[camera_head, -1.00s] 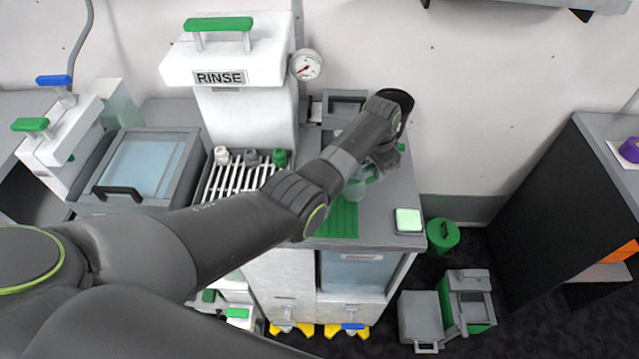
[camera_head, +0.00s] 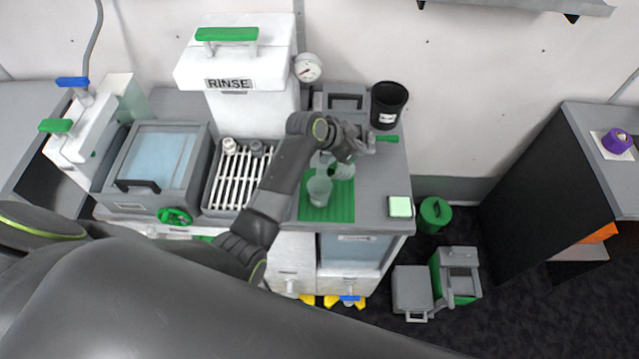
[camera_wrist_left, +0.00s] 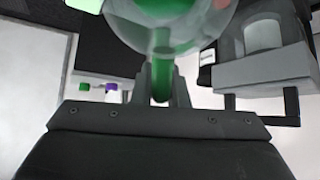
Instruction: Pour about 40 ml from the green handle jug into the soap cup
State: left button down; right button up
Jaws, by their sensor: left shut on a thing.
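My left gripper (camera_head: 350,145) is shut on the green handle (camera_wrist_left: 160,82) of a clear jug (camera_wrist_left: 168,25), which fills the top of the left wrist view. In the head view the jug (camera_head: 342,170) is partly hidden below the gripper, above the green mat. A clear cup (camera_head: 319,190), apparently the soap cup, stands on the mat just left of and nearer than the jug. A small gap or contact between them cannot be told. The liquid levels are too small to read. My right gripper is not in view.
The green ribbed mat (camera_head: 340,208) lies on the grey counter. A black cup (camera_head: 388,105) stands behind right of the gripper. A pale green pad (camera_head: 400,207) lies at the right front corner. A white-slatted rack (camera_head: 236,180) and the RINSE unit (camera_head: 235,75) are to the left.

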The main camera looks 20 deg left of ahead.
pick_arm(q)
jog(key=shift+s+a+r+t+h+b, duration=0.2)
jog(key=shift+r+t+h+b, duration=0.1)
jog(key=shift+r+b, duration=0.1)
jog(key=shift+s+a+r+t+h+b, duration=0.15)
jog(key=shift+s+r+t+h+b, duration=0.05)
jog(key=shift+r+t+h+b, duration=0.15)
jog(key=shift+s+a+f+t+h+b, duration=0.15)
jog(key=shift+s+a+t+h+b, duration=0.5)
jog(key=shift+b, duration=1.3)
jog(key=shift+w+d+r, duration=0.25)
jog(key=shift+w+r, duration=0.05)
jog(key=shift+w, duration=0.1)
jog(key=shift+w+d, duration=0.2)
jog(key=shift+w+d, duration=0.1)
jog(key=shift+w, duration=0.1)
jog(key=shift+s+a+r+t+h+b, duration=0.35)
jog(key=shift+r+t+h+b, duration=0.25)
jog(key=shift+b, duration=0.55)
jog(key=shift+s+a+f+t+b, duration=0.2)
jog(key=shift+f+t+b, duration=0.15)
jog(key=shift+b, duration=0.95)
